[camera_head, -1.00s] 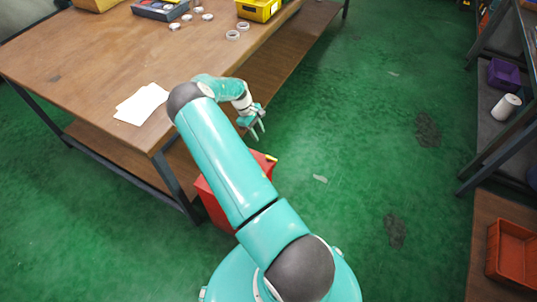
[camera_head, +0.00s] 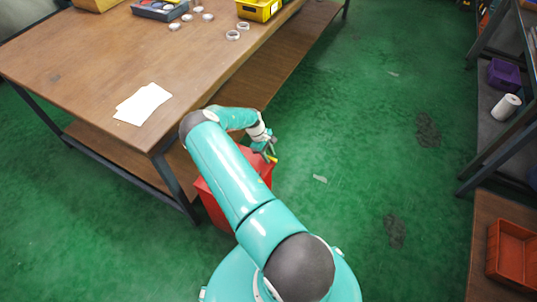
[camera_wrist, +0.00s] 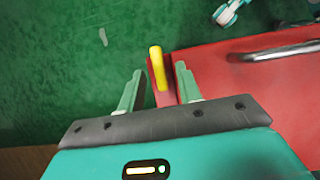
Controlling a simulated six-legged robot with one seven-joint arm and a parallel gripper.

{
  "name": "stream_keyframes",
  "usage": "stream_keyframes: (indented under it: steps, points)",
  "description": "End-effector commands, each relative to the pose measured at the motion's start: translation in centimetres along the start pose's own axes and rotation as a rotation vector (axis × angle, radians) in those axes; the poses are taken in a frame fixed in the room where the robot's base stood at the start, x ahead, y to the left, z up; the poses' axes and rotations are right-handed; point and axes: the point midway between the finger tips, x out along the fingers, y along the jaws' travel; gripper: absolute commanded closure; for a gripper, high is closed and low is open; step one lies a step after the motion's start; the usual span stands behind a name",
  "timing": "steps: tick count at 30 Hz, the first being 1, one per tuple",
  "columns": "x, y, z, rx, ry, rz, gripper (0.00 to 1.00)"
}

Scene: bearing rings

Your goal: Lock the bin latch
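The red bin (camera_head: 214,205) stands on the floor beside the workbench, partly hidden by my arm. Its red top also shows in the wrist view (camera_wrist: 220,60), with a metal bar handle (camera_wrist: 280,51) on the right. The yellow latch (camera_wrist: 157,68) sticks out at the bin's edge. My gripper (camera_head: 268,154) is over the bin's far right corner in the head view. In the wrist view my gripper (camera_wrist: 160,72) is open, with one finger on each side of the latch and visible gaps to it. I cannot tell whether the fingertips are level with it.
The wooden workbench (camera_head: 75,65) is at the left, with white papers (camera_head: 143,104), metal rings (camera_head: 233,35) and a yellow bin (camera_head: 258,10).

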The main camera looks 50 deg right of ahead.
Motion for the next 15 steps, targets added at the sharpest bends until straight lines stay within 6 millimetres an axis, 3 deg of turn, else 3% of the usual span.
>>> stream_keyframes:
  steps: [4,9,15]
  points:
    - [-0.04,0.01,0.00,0.000,0.000,0.000,0.65]
    - [-0.05,0.00,0.01,0.000,0.000,0.000,0.99]
    - [-0.07,0.01,0.01,0.002,0.000,-0.001,1.00]
